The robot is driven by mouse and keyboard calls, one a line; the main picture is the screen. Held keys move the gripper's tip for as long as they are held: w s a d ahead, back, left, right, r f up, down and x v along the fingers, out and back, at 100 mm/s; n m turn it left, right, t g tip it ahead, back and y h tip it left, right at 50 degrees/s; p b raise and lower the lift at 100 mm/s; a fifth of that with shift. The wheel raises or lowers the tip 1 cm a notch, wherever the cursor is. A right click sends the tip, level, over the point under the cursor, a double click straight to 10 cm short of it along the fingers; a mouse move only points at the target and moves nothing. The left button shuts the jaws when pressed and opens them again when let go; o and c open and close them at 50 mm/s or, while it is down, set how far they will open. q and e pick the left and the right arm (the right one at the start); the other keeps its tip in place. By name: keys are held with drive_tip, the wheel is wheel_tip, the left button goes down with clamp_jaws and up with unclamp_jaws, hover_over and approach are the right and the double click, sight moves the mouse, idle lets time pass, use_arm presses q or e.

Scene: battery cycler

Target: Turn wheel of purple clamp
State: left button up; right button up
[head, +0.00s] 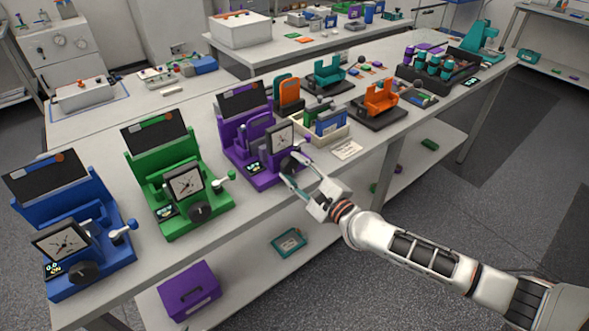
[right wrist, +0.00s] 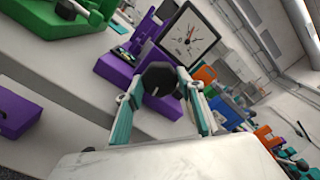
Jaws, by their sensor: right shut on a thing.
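The purple clamp (head: 236,118) stands on the bench, third in a row of similar clamps. Its square dial (head: 281,138) faces the front edge and also shows in the right wrist view (right wrist: 188,38). Its dark wheel (right wrist: 157,80) sits below the dial. My right gripper (head: 287,171) reaches in from the lower right; in the right wrist view its teal fingers (right wrist: 157,108) stand on either side of the wheel, shut on it. The wheel is partly covered by the gripper in the head view. My left gripper is not in view.
A green clamp (head: 160,150) and a blue clamp (head: 50,205) stand to the left. A tray with several upright plates (head: 345,131) is close on the right, with an orange holder (head: 378,97) beyond. A purple box (head: 188,290) lies on the lower shelf.

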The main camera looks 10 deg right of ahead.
drive_tip(key=shift+n, duration=0.5)
drive_tip(key=o, duration=1.1)
drive_tip(key=v, duration=1.2)
